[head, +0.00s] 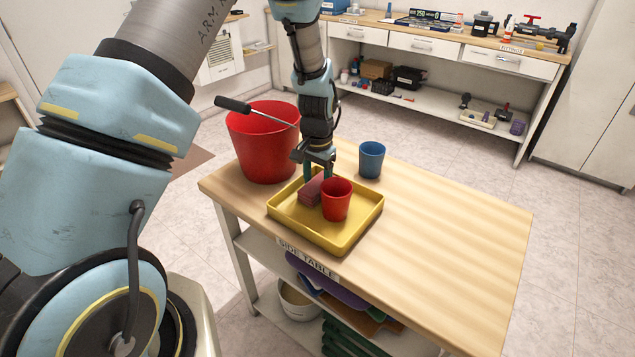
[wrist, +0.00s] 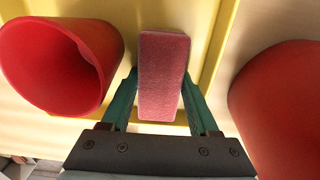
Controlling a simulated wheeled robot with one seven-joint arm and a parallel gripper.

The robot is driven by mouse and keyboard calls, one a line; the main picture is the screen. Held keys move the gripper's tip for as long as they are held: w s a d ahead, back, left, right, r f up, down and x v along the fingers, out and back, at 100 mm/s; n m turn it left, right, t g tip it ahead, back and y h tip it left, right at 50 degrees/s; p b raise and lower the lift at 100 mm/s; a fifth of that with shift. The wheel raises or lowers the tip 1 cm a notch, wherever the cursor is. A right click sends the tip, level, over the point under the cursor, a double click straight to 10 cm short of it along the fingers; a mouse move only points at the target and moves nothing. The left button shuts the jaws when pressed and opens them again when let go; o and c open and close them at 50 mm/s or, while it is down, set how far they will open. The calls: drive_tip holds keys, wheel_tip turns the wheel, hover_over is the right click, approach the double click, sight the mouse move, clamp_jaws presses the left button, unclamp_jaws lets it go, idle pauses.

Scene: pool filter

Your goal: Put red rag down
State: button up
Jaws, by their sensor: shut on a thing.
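The red rag (head: 313,190) is a folded, dark red block over the yellow tray (head: 312,235) on the side table. My gripper (head: 318,172) points down at the tray and is shut on the rag. In the wrist view the rag (wrist: 162,75) lies between the two green fingers of my gripper (wrist: 160,100). The rag looks low over the tray floor; I cannot tell whether it touches it. A red cup (head: 336,200) stands in the tray right beside the rag; it also shows at the left of the wrist view (wrist: 60,65).
A large red bucket (head: 258,145) with a screwdriver (head: 250,110) across its rim stands just left of my gripper. A blue cup (head: 371,160) stands behind the tray. The right part of the side table (head: 450,225) is clear. A workbench (head: 430,45) stands at the back.

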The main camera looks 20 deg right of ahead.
sight(317, 184)
drive_tip(key=shift+f, duration=0.2)
drive_tip(key=o, duration=1)
drive_tip(key=shift+o, duration=0.2)
wheel_tip(317, 184, up, 12)
drive_tip(key=b, duration=0.3)
drive_tip(key=w+a+r+n, duration=0.25)
drive_tip(key=a+n, duration=0.25)
drive_tip(key=a, duration=1.1)
drive_tip(key=s+a+n, duration=0.3)
drive_tip(key=s+a, duration=0.1)
drive_tip(key=a, duration=0.4)
drive_tip(key=s+a+n+t, duration=0.1)
drive_tip(key=s+a+n, duration=0.2)
drive_tip(key=a, duration=0.5)
drive_tip(key=shift+s+a+r+t, duration=0.3)
drive_tip(key=shift+s+a+r, duration=0.1)
drive_tip(key=shift+s, duration=0.1)
